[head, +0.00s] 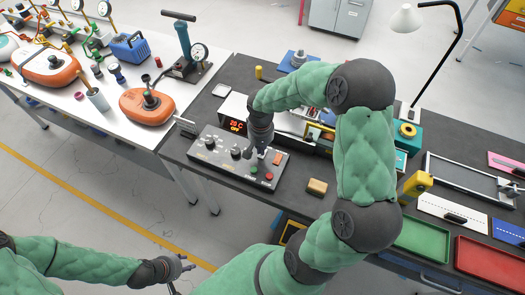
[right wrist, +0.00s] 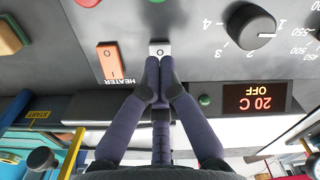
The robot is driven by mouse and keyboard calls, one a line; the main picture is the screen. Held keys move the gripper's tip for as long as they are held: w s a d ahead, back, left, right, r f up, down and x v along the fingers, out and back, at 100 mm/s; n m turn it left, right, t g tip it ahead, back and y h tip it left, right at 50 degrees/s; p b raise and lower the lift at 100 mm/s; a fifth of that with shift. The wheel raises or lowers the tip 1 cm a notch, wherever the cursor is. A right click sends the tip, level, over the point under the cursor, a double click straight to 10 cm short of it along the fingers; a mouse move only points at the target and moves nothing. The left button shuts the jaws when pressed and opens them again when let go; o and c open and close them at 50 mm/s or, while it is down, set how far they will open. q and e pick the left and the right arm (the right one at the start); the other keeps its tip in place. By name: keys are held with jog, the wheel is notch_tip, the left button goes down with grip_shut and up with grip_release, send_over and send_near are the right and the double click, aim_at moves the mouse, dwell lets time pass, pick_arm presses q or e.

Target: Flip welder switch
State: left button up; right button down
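The welder control panel (head: 225,160) is a grey box with black knobs, coloured buttons and switches on the dark bench. My right gripper (head: 257,152) is over it. In the right wrist view my right gripper's fingers (right wrist: 160,78) meet at the tips with nothing visible between them. The tips are just below a small white switch (right wrist: 160,49) marked O; whether they touch it I cannot tell. An orange rocker switch (right wrist: 115,62) labelled HEATER is left of them. The display (right wrist: 255,98) reads 20 C OFF. My left gripper (head: 183,268) is low in the head view, away from the bench.
A wooden block (head: 317,187) lies right of the panel. Green (head: 422,240) and red (head: 490,262) trays are further right. A white table (head: 90,125) adjoins left.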

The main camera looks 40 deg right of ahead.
jog(key=shift+r+p, duration=1.55)
jog(key=shift+r, duration=0.95)
pick_arm(q)
notch_tip(320, 180, up, 3)
jog(key=shift+r, duration=0.2)
pick_arm(e)
jog(key=shift+f, duration=0.1)
